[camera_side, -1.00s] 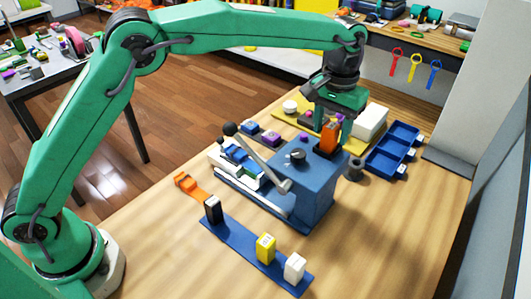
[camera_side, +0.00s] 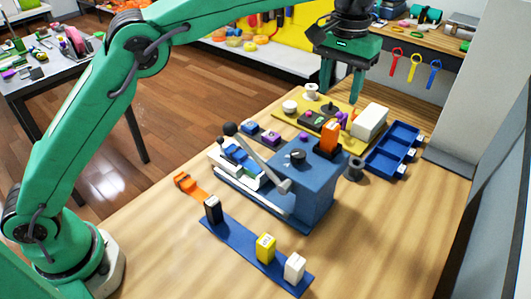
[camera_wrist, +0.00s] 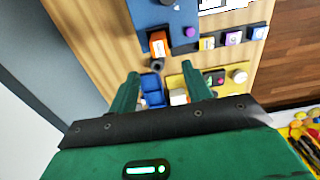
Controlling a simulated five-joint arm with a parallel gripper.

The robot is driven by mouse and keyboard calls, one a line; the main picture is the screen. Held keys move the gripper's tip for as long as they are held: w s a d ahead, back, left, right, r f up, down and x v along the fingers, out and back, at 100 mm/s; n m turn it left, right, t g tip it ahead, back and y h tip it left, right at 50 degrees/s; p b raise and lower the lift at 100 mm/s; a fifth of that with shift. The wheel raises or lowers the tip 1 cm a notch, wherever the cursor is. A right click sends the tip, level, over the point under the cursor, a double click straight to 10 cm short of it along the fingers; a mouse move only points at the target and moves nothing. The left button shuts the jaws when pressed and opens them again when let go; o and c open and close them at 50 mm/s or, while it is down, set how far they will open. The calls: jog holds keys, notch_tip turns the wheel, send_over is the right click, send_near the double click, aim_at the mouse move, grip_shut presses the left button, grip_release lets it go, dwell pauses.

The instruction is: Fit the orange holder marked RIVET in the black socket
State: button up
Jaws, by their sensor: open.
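The orange holder (camera_side: 329,137) stands upright in the black socket (camera_side: 326,153) on top of the blue machine (camera_side: 310,190). Its RIVET marking cannot be read. The holder also shows in the wrist view (camera_wrist: 158,47), near the machine's edge. My gripper (camera_side: 341,94) is open and empty, raised above and behind the holder, clear of it. In the wrist view its two fingers (camera_wrist: 160,72) are spread apart with nothing between them. The socket is mostly hidden by the holder.
A blue strip (camera_side: 235,237) in front carries black, yellow and white holders. A lever (camera_side: 258,158) leans over the machine. Blue bins (camera_side: 392,150), a white box (camera_side: 369,121) and a yellow mat (camera_side: 284,118) with small parts lie behind. The front right of the table is clear.

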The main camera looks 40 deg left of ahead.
jog(key=shift+a+r, duration=0.1)
dwell(0.5)
jog(key=s+a+r+t, duration=0.2)
jog(key=s+a+r, duration=0.1)
jog(key=s+a, duration=0.4)
jog(key=s+a+r+t, duration=0.1)
jog(key=s+a+r, duration=0.3)
jog(key=a, duration=0.6)
jog(key=s+a+f+t, duration=0.1)
jog(key=s+a+f, duration=0.3)
jog(key=s, duration=0.5)
jog(key=s+a+f+t, duration=0.1)
jog(key=s+a+f, duration=0.4)
jog(key=s+f, duration=0.2)
jog(key=shift+s+t, duration=0.3)
jog(key=shift+s, duration=0.9)
jog(key=shift+f, duration=0.1)
